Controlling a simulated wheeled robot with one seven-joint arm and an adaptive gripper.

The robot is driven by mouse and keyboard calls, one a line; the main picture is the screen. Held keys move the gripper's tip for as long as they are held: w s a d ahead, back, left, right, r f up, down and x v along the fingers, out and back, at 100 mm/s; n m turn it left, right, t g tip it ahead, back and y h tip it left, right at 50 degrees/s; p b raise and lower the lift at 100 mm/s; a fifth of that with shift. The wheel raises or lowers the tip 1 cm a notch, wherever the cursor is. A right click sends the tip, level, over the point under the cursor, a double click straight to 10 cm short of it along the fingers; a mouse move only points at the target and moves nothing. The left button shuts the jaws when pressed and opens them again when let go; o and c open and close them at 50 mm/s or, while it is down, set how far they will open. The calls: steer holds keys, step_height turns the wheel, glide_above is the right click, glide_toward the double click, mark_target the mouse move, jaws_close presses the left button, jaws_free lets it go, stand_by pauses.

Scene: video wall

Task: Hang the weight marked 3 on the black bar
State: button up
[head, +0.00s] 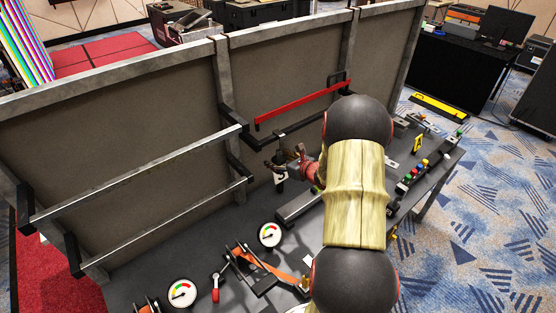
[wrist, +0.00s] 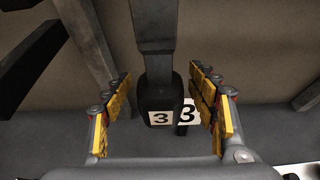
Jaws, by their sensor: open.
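The weight marked 3 (wrist: 158,98) is a dark block with a white label and a dark upright piece above it. In the wrist view it is upright between the fingers of my gripper (wrist: 160,100), with a visible gap on both sides. My gripper is open. In the head view the weight (head: 279,182) shows small below the black bar (head: 292,127), beside my gripper (head: 296,164). The bar is fixed to the grey panel, below a red bar. I cannot tell whether the weight's top is around the bar.
A second label with a 3 (wrist: 187,111) shows behind the weight, partly hidden by the right finger. The red bar (head: 300,105) is just above. Two grey rails (head: 140,178) are on the left panel.

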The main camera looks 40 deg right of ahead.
steer(key=v, duration=1.2)
steer(key=s+a+n+g+y, duration=0.3)
steer(key=s+a+n+g, duration=0.15)
steer(key=a+n, duration=0.65)
steer(key=s+a+n+g+y, duration=0.4)
steer(key=a+n, duration=0.4)
steer(key=a, duration=0.4)
steer(key=s+a+r+n+h+b, duration=0.1)
steer(key=s+a+r+n+h, duration=0.1)
steer(key=a+r+n, duration=0.5)
steer(key=s+a+r+n+h+b, duration=0.1)
steer(key=s+a+r+n+h, duration=0.2)
steer(key=s+a+r+n, duration=0.2)
steer(key=shift+s+a+r+n+t+h, duration=0.3)
steer(key=shift+a+r+n, duration=1.2)
steer(key=shift+a+n, duration=1.2)
